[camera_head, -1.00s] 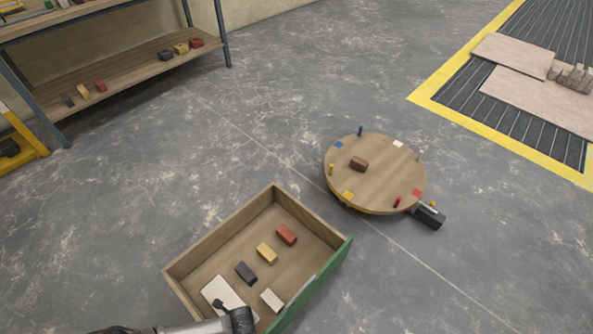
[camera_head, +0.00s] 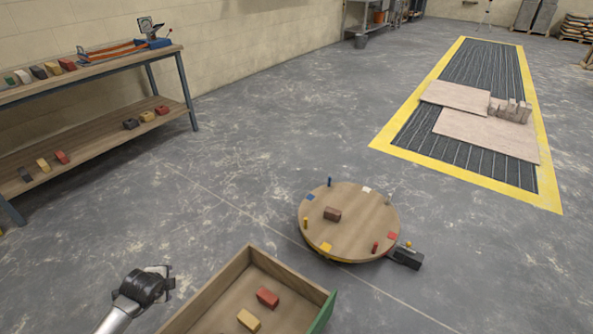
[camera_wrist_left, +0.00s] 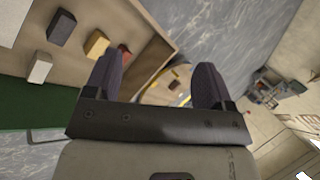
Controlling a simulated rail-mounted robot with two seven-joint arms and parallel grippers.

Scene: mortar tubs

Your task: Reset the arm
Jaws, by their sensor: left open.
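My left gripper (camera_head: 168,278) is in the lower left of the head view, left of the wooden box (camera_head: 212,287), with its jaws empty. In the left wrist view its two dark fingers (camera_wrist_left: 157,75) stand wide apart with nothing gripped between them. My right gripper is in neither view.
The box holds a red block (camera_head: 267,297) and a yellow block (camera_head: 248,320); the wrist view also shows a dark block (camera_wrist_left: 62,27) and a white block (camera_wrist_left: 40,67) in it. A round wooden turntable (camera_head: 350,235) carries a brown block (camera_head: 332,214). A shelf (camera_head: 100,140) stands left.

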